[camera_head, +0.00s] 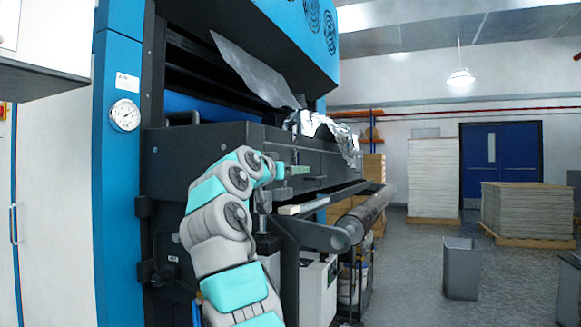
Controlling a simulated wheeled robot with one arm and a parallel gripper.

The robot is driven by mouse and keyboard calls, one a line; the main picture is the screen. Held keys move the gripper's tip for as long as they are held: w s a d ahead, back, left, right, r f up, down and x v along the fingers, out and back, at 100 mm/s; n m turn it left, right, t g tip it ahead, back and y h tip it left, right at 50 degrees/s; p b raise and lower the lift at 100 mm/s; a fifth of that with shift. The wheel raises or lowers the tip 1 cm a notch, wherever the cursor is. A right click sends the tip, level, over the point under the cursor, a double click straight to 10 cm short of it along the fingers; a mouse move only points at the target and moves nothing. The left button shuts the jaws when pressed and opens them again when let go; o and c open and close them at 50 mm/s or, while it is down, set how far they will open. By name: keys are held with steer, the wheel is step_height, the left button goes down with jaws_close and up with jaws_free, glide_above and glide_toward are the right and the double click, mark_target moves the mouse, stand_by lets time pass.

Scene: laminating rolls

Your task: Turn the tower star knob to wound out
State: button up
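My gripper (281,171) is at the end of my teal and white arm, at the front face of the dark laminating machine (205,152). It is small and partly hidden by my wrist, so its finger opening cannot be told. Just right of it is a small block with a greenish part (297,170), with a thin upright post above it. I cannot make out the star knob or its setting; my wrist may cover it. Whether my gripper touches anything there is unclear.
A roller (366,214) sticks out at the machine's lower right. Crumpled foil (322,128) hangs over the machine's top edge. A round gauge (125,115) is on the blue column. A grey bin (462,268) and a stacked pallet (526,210) stand right, with clear floor between bin and machine.

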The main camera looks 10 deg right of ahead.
steer(key=shift+w+d, duration=0.2)
steer(key=shift+c, duration=0.4)
jaws_close()
